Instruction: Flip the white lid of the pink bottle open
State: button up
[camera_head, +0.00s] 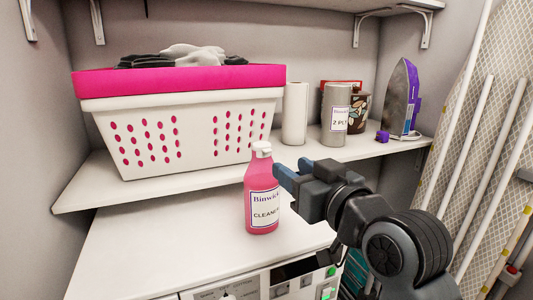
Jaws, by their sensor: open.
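The pink bottle (261,205) stands upright on top of the white dryer, with a label reading "Binwick" and "CLEANER". Its white lid (261,148) sits at the top of the neck and looks closed. My gripper (282,177) is just right of the bottle's upper part, a little below the lid, with its blue fingers pointing left towards the bottle. The fingers are open and hold nothing that I can see. I cannot tell whether a finger touches the bottle. My gripper covers part of the dryer top to the right.
A shelf (92,192) behind the bottle holds a white basket (150,142) with a pink rim, a white roll (294,113), a grey canister (335,115) and an iron (402,98). An ironing board (462,115) leans at the right. The dryer top (150,245) is clear left of the bottle.

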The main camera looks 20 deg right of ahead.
aim_at(269, 151)
jog(key=shift+w+a+r, duration=0.1)
jog(key=shift+w+a, duration=0.1)
jog(key=shift+w, duration=1.8)
jog(key=shift+w+a, duration=0.15)
jog(key=shift+w, duration=1.8)
jog(key=shift+c, duration=0.3)
grip_shut()
